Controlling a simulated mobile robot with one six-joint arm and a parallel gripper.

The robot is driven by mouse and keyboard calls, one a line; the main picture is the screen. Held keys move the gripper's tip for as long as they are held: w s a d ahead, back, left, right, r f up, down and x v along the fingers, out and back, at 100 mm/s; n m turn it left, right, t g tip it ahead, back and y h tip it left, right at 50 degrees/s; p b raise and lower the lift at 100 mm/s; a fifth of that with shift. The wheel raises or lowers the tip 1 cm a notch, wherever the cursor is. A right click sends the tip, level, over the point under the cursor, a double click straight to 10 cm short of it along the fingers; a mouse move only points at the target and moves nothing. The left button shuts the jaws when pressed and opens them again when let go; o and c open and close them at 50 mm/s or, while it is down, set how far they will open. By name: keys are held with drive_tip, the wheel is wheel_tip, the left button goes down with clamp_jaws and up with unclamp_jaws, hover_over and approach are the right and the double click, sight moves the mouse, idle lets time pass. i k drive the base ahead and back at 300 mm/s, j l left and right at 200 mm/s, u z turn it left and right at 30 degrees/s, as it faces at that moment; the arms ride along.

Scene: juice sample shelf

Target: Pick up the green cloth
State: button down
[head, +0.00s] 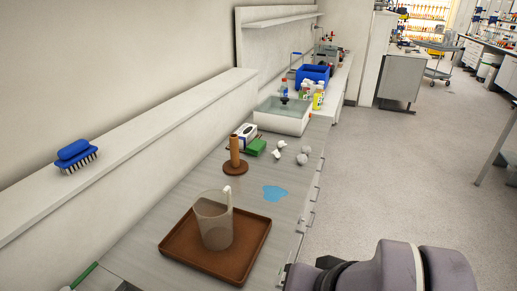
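The green cloth (257,147) lies on the grey counter as a small folded-looking block.
A brown tray (174,252) with a clear jug (214,222) stands in front. A pale basin (283,121) stands behind the cloth. A blue brush (75,154) rests on the left ledge. Floor at right is open.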

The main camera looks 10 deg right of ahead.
sight(257, 145)
drive_tip(key=i+l+u, duration=0.15)
drive_tip(key=i+l, duration=0.5)
drive_tip(key=i+l+u, duration=0.1)
drive_tip(key=i+l, duration=0.6)
drive_tip(key=i+l+u, duration=0.15)
drive_tip(key=i+l, duration=0.45)
drive_tip(key=l, duration=0.2)
